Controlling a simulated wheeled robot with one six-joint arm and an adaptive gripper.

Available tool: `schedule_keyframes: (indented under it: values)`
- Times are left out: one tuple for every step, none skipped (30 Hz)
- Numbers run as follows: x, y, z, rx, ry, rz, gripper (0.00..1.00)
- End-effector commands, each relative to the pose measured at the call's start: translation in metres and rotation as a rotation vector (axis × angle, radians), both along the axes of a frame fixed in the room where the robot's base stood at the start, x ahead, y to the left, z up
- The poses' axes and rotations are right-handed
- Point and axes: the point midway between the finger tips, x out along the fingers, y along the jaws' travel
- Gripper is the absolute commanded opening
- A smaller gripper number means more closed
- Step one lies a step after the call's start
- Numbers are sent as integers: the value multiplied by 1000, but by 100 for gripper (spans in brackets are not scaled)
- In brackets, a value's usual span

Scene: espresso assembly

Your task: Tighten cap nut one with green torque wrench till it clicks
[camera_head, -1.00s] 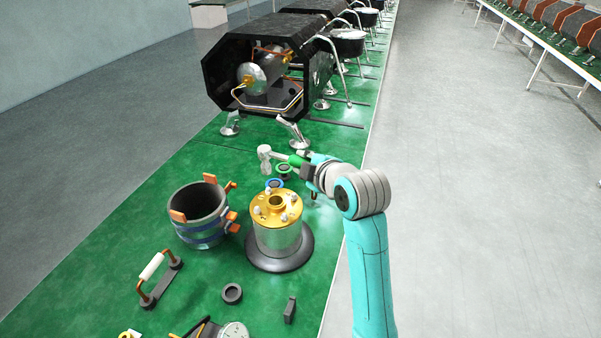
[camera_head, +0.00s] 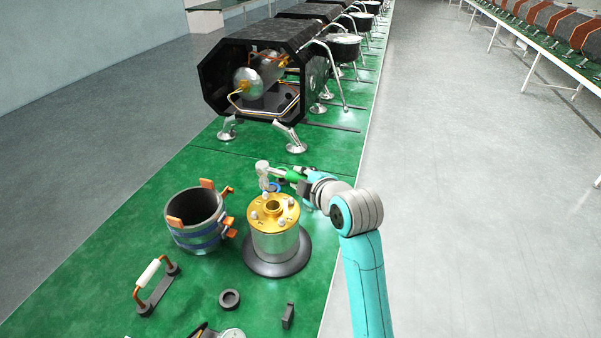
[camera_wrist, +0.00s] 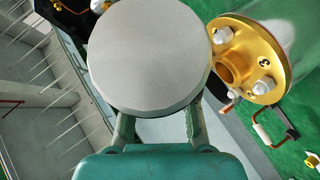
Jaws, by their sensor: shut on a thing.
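The green torque wrench (camera_head: 278,171) is in my gripper (camera_head: 301,186), with its silver head (camera_head: 263,168) pointing left, behind and above the boiler. In the wrist view a large grey round end (camera_wrist: 150,55), apparently the wrench's, sits between my gripper's fingers (camera_wrist: 158,125) and hides much. The silver boiler (camera_head: 275,243) stands upright with a gold flange (camera_head: 272,211) on top. Several pale cap nuts sit on the flange, one at its left (camera_head: 254,215). The wrist view also shows the flange (camera_wrist: 246,75) with cap nuts. I cannot tell which is number one. The wrench head appears clear of them.
A dark pot with orange clamps (camera_head: 192,222) stands left of the boiler. A black octagonal machine frame (camera_head: 222,98) stands behind. A handle (camera_head: 148,272), a black ring (camera_head: 229,298) and a small black block (camera_head: 288,316) lie in front on the green table (camera_head: 196,284).

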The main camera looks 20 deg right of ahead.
Motion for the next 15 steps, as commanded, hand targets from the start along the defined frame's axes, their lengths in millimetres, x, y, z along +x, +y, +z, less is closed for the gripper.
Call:
schedule_keyframes:
  values:
    - [0, 0, -4, 0, 1, 0, 0]
    - [0, 0, -6, 1, 2, 0, 0]
    - [0, 0, -9, 1, 1, 0, 0]
    - [0, 0, -11, 1, 1, 0, 0]
    - [0, 0, -12, 0, 0, 0, 0]
    - [0, 0, -15, 0, 1, 0, 0]
    - [0, 0, -17, 0, 1, 0, 0]
    - [0, 0, -18, 0, 1, 0, 0]
    - [0, 0, -20, 0, 1, 0, 0]
    - [0, 0, -22, 0, 0, 0, 0]
    - [0, 0, -23, 0, 0, 0, 0]
    - [0, 0, -24, 0, 0, 0, 0]
    - [0, 0, -25, 0, 0, 0, 0]
    - [0, 0, -26, -1, 0, 0, 0]
    - [0, 0, -27, -1, 0, 0, 0]
